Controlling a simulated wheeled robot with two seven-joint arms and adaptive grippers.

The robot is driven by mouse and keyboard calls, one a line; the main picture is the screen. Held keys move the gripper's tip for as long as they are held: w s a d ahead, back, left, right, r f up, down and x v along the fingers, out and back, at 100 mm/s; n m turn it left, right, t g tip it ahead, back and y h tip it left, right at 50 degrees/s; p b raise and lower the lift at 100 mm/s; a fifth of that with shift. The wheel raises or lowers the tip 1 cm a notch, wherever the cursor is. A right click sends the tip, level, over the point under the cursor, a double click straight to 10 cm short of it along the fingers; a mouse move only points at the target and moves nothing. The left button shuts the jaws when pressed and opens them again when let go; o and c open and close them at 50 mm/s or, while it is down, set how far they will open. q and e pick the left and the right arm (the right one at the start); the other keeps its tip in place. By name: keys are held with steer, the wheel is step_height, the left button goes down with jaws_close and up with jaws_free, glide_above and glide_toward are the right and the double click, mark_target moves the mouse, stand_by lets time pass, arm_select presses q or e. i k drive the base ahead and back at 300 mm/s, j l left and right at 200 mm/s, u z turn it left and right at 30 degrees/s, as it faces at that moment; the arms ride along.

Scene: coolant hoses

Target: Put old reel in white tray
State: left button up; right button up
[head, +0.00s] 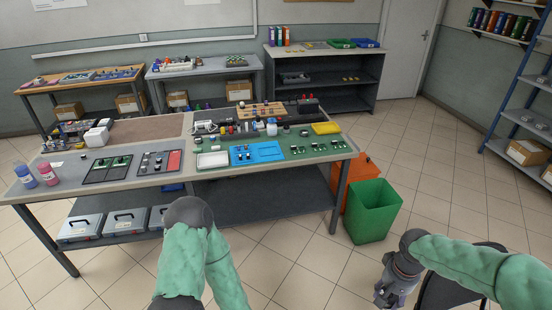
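The white tray (213,160) lies on the workbench, left of a blue tray (257,153). It looks empty. I cannot pick out the old reel for certain among the many small parts on the bench. My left arm shows in front of the bench, bent at a dark joint; its gripper is out of view. My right gripper (388,292) appears low at the right, dark grey, over the floor and well away from the bench. Its fingers are too unclear to tell whether it is open or shut.
The workbench (120,174) holds bottles, dark panels, a green mat (325,147) and a yellow tray (326,128). A green bin (373,212) and an orange bin (357,175) stand at its right end. Lidded boxes sit on its lower shelf.

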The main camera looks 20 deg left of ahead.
mark_target(213, 161)
steer(key=i+j+u, duration=0.1)
steer(key=u, duration=0.35)
steer(key=i+j+u, duration=0.2)
steer(key=u, duration=0.3)
steer(key=i+j+u, duration=0.1)
steer(key=u, duration=0.35)
steer(key=i+j, duration=0.1)
steer(key=i, duration=1)
steer(key=i+j, duration=0.15)
steer(key=i, duration=1)
